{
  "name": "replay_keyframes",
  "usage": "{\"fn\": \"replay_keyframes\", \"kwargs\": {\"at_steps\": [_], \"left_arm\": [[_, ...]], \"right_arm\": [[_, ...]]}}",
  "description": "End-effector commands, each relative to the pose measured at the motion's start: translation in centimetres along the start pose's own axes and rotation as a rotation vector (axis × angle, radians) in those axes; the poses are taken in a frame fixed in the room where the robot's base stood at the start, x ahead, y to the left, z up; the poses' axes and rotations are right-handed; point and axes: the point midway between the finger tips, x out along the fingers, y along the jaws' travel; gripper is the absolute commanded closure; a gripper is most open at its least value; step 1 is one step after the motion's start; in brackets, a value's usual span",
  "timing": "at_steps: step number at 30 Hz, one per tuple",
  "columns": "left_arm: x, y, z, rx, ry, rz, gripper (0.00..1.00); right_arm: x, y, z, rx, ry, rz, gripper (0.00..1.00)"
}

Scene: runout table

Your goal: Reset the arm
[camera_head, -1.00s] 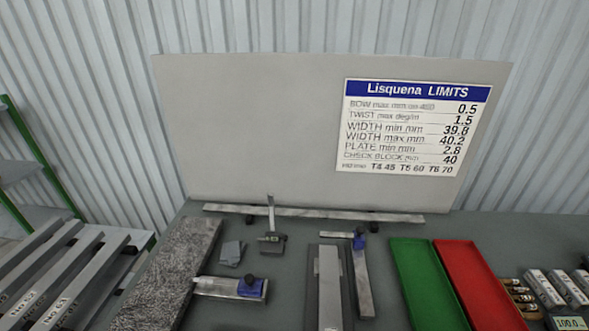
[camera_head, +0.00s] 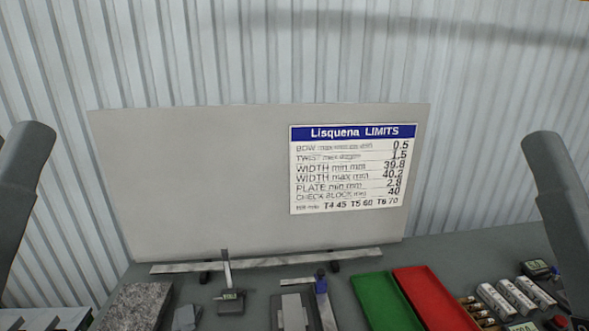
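My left arm shows as a dark grey link at the left edge of the head view, and my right arm as a similar link at the right edge. Both links rise upright in front of the wall. Neither gripper is in the picture, so their fingers and anything in them are hidden.
A grey board (camera_head: 190,180) with a limits sign (camera_head: 350,170) stands behind.

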Motion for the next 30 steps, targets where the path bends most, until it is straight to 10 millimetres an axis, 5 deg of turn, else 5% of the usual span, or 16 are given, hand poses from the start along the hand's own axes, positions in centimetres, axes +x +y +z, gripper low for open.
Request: {"fn": "replay_keyframes", "kwargs": {"at_steps": [2, 3, 18, 22, 30], "left_arm": [[-0.1, -1.0, 0.2, 0.232, -0.013, -0.042, 0.38], [2.4, -0.5, -2.0, 0.234, -0.011, -0.039, 0.38], [18.1, 2.0, -15.5, 0.224, -0.015, -0.037, 0.38], [19.7, 2.2, -16.9, 0.223, -0.016, -0.037, 0.38], [19.6, 2.2, -16.8, 0.223, -0.015, -0.036, 0.38]], "right_arm": [[0.0, 0.0, 0.0, 0.000, 0.000, 0.000, 0.33], [2.4, 0.0, -2.1, 0.000, -0.003, 0.000, 0.33], [17.9, 0.1, -16.5, 0.000, 0.001, 0.000, 0.33], [19.4, 0.1, -17.9, 0.000, 0.000, 0.000, 0.33], [19.3, 0.1, -17.8, 0.000, -0.001, 0.000, 0.33]]}}
